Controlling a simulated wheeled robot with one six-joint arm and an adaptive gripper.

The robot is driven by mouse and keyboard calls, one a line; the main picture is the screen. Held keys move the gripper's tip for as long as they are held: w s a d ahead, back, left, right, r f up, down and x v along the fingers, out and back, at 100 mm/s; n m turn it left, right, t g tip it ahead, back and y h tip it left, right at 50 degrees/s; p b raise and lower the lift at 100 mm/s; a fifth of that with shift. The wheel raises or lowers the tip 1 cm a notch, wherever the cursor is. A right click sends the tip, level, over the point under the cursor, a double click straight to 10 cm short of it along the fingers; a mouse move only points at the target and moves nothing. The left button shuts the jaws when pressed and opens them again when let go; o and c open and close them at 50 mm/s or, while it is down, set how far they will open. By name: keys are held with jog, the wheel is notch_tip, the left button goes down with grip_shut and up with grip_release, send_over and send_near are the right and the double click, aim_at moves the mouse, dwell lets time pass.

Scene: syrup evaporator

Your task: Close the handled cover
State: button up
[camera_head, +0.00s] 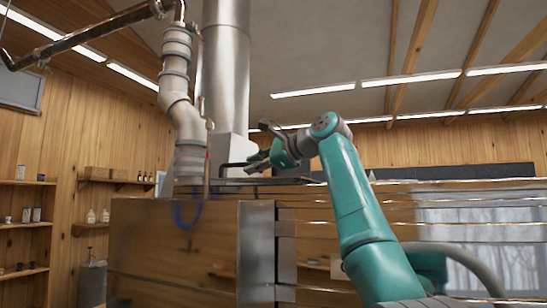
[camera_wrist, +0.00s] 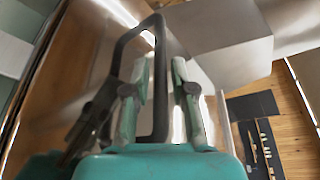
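The cover is a flat dark metal lid (camera_head: 245,182) on top of the metal evaporator body, and it appears to lie near level. Its black handle (camera_head: 232,165) sticks up at the left end in the head view. In the wrist view the handle (camera_wrist: 160,75) is a black loop, with one bar running down between my fingers. My gripper (camera_head: 258,144) is above the cover, close to the handle. In the wrist view my gripper (camera_wrist: 159,68) has its fingers apart, one on each side of the bar, with small gaps visible. Part of the handle is hidden behind the left finger.
A wide steel flue (camera_head: 226,70) and a jointed grey pipe (camera_head: 180,90) rise behind and left of the cover. Wooden shelves (camera_head: 25,225) stand on the left wall.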

jog(key=v, duration=1)
jog(key=shift+s+d+r, duration=0.1)
jog(key=shift+s+d, duration=0.1)
